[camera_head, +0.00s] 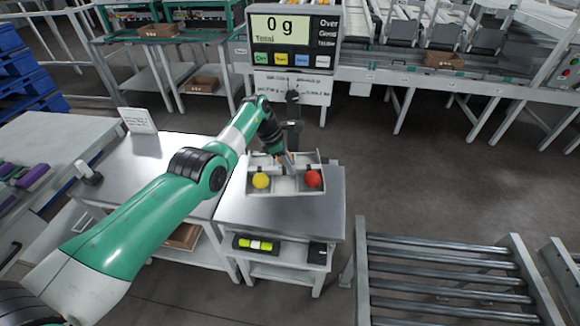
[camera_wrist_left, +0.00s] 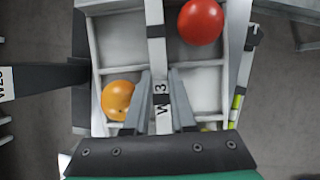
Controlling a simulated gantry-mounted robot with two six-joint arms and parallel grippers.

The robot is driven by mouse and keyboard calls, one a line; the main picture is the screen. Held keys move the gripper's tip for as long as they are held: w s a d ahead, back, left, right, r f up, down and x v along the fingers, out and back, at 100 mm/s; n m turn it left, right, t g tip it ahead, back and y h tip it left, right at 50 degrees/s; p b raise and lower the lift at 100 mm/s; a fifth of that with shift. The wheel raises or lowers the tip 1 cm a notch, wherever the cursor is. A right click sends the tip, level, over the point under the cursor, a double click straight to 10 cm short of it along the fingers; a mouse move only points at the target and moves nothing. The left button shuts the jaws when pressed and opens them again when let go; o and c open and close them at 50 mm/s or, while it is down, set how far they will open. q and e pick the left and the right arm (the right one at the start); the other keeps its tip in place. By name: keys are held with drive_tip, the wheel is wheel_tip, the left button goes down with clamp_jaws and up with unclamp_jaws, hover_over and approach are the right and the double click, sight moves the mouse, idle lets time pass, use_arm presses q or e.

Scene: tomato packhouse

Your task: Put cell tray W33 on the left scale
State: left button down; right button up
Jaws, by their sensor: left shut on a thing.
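Cell tray W33 (camera_head: 285,187) is a pale divided tray over the metal table with the display post. In the head view a yellow tomato (camera_head: 261,180) and a red tomato (camera_head: 313,178) sit in its front cells. My left gripper (camera_head: 284,162) is over the tray's middle. In the left wrist view its fingers (camera_wrist_left: 163,100) are shut on the tray's central bar, whose label reads "W 3", partly covered. That view also shows an orange tomato (camera_wrist_left: 118,96) and a red one (camera_wrist_left: 201,21). I cannot tell whether the tray touches the surface below. My right gripper is not in view.
The scale display (camera_head: 293,40) reads 0 g, on a dark post behind the tray. The metal top (camera_head: 285,215) is bare in front of the tray. A table with a white sign (camera_head: 138,120) stands left, a roller conveyor (camera_head: 445,280) right.

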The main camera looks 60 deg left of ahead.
use_arm(q)
wheel_tip(320, 180, down, 6)
drive_tip(key=b, duration=0.5)
drive_tip(key=shift+f+b, duration=1)
drive_tip(key=shift+b, duration=0.1)
drive_tip(key=shift+f, duration=0.2)
drive_tip(key=c, duration=0.7)
unclamp_jaws()
drive_tip(key=shift+f, duration=0.1)
drive_tip(key=shift+c, duration=1.4)
